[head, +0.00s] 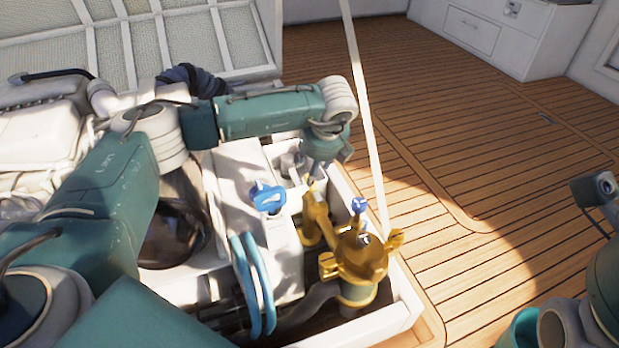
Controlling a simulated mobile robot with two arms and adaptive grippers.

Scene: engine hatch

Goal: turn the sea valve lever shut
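Brass valve fittings (315,222) stand in the open hatch, just left of a larger brass body with wing nuts (355,262). A small blue knob (360,206) tops a brass part there, and a larger blue handle (268,198) sits on a white box to the left. I cannot tell for sure which part is the sea valve lever. My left gripper (313,178) points down at the upper end of the brass fittings. Its fingers are small and partly hidden by the wrist, so contact and opening are unclear. My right arm shows only at the right edge, its fingertips out of view.
The white hatch rim (408,300) borders the opening on the right. Blue hoses (252,285) curve up at the front. A pale upright pole (366,120) rises beside the hatch. The wooden deck (490,170) to the right is clear.

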